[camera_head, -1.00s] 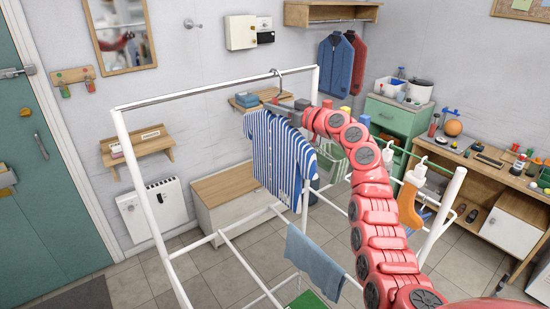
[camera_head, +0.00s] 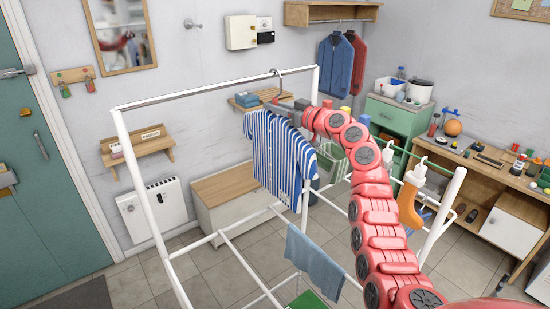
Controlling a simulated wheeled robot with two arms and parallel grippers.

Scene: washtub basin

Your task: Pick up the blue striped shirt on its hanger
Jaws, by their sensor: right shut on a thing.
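The blue and white striped shirt (camera_head: 278,150) hangs upright on its hanger (camera_head: 279,86) at the right part of the white drying rack's top bar (camera_head: 200,91). My right gripper (camera_head: 284,108), on a red segmented arm from the lower right, is shut on the hanger just below the hook, at the shirt's collar. The jaws are small and dark, so the exact grip is hard to see. My left gripper is not in view.
A blue-grey cloth (camera_head: 315,262) hangs on a lower rack rail. A wooden-topped bench (camera_head: 228,188) and a small shelf (camera_head: 262,99) stand behind the shirt. A cluttered workbench (camera_head: 480,165) is at the right.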

